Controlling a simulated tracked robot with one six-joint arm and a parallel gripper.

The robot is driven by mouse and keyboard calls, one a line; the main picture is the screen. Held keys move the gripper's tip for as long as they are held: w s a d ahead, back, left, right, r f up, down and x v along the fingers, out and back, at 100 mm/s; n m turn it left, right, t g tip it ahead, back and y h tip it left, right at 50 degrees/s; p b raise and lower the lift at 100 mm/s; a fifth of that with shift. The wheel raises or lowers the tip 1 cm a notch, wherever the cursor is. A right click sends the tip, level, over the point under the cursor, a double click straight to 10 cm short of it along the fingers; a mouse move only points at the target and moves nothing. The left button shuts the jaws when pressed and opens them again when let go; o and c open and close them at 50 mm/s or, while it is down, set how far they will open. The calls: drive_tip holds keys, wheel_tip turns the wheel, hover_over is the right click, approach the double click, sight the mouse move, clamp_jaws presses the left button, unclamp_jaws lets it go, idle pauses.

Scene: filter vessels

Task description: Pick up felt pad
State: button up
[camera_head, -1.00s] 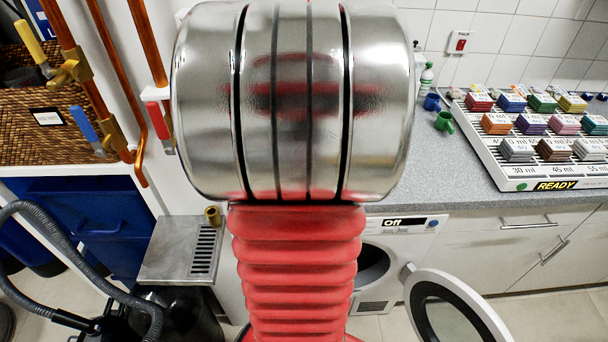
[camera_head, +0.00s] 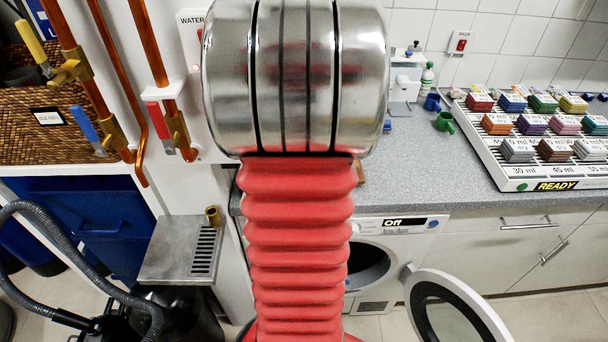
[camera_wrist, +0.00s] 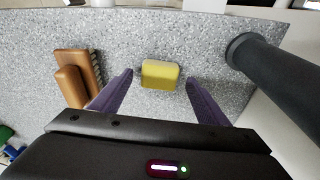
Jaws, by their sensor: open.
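A small yellow block with rounded corners, likely the felt pad (camera_wrist: 160,74), lies on the grey speckled counter (camera_wrist: 205,45) in the wrist view. My gripper (camera_wrist: 160,77) is open, with one purple finger on each side of the pad. I cannot tell how high the fingertips are above the counter. In the head view my own arm hides the gripper and the pad.
A brown wooden brush (camera_wrist: 76,76) lies left of the left finger. A dark grey cylindrical pipe (camera_wrist: 265,68) is close on the right.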

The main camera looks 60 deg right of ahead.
drive_tip(key=shift+d+f, duration=0.1)
drive_tip(key=shift+f, duration=0.4)
drive_tip(key=c, duration=1.1)
